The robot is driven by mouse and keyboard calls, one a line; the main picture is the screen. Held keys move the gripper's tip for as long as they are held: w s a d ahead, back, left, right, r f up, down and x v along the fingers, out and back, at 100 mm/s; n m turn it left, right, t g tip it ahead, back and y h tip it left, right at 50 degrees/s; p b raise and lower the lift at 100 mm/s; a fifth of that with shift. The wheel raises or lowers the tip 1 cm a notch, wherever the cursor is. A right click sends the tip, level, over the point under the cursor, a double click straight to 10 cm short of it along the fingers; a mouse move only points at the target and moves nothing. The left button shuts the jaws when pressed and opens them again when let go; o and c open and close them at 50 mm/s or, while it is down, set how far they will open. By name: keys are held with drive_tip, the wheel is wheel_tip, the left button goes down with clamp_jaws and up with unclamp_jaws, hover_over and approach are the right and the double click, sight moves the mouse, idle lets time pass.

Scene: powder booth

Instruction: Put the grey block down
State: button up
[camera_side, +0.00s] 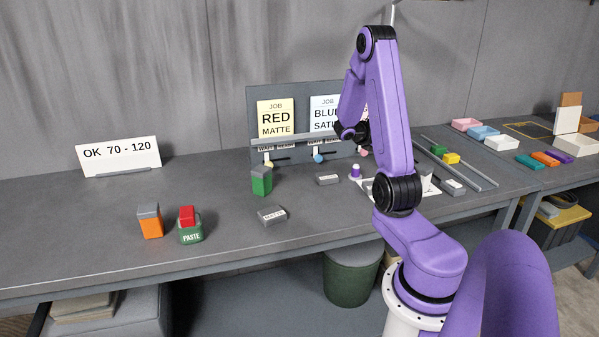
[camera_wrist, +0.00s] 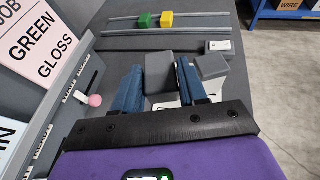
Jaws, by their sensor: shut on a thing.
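The grey block (camera_wrist: 158,72) is between the two blue fingers of my gripper (camera_wrist: 158,85) in the wrist view, and the gripper is shut on it. A white sheet (camera_wrist: 166,103) shows below it. I cannot tell whether the block touches the surface. A second grey block (camera_wrist: 212,66) lies just right of the right finger. In the side view my arm hides the fingertips and the held block; part of the white sheet (camera_side: 433,188) shows beside the arm.
Green (camera_wrist: 145,20) and yellow (camera_wrist: 166,19) blocks sit between two rails beyond the gripper. A white-labelled block (camera_wrist: 220,46) lies nearby. The job board (camera_side: 256,100) with pegs stands behind. An orange-and-grey block (camera_side: 150,222) and a PASTE tin (camera_side: 190,236) stand left.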

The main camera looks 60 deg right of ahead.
drive_tip(key=w+a+n+t, duration=1.1)
drive_tip(key=w+a, duration=0.4)
drive_tip(key=w, duration=0.4)
hover_over(296, 174)
drive_tip(key=shift+m+t+h, duration=0.3)
drive_tip(key=shift+t, duration=0.1)
drive_tip(key=f, duration=0.9)
drive_tip(key=shift+s+a+f, duration=0.15)
drive_tip(key=shift+s+f, duration=0.05)
drive_tip(key=shift+f, duration=0.15)
drive_tip(key=shift+w+f, duration=0.15)
drive_tip(key=shift+f, duration=0.05)
drive_tip(key=shift+w+f, duration=0.1)
drive_tip(key=shift+f, duration=1.5)
drive_tip(key=shift+f, duration=0.1)
drive_tip(key=o, duration=1)
drive_tip(key=shift+o, duration=0.2)
